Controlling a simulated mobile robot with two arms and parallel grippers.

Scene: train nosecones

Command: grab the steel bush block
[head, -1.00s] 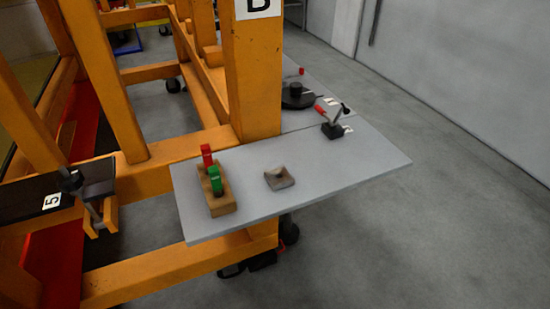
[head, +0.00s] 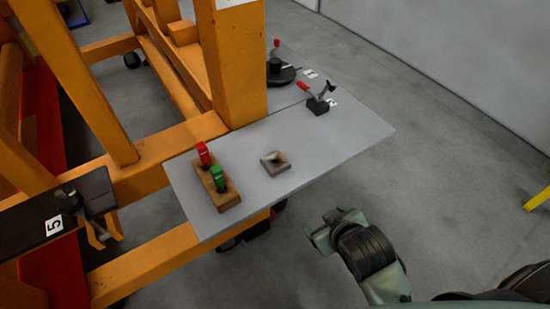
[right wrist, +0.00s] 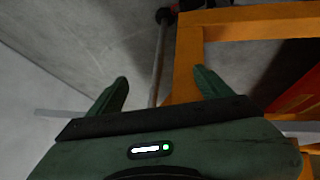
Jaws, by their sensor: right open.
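The steel bush block (head: 274,163) is a small square grey block with a dark hollow in its top. It lies on the grey shelf plate (head: 330,145), right of a wooden holder. My right gripper (head: 320,232) is below and to the right of the block in the head view, in front of the plate's edge and apart from the block. In the right wrist view the right gripper (right wrist: 160,88) has its two green fingers spread with nothing between them. The block cannot be made out there. My left gripper does not show.
The wooden holder (head: 228,199) carries a red and a green piece, left of the block. A toggle clamp (head: 320,102) and a round black fixture (head: 281,72) stand farther back. An orange post (head: 232,70) rises behind the plate.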

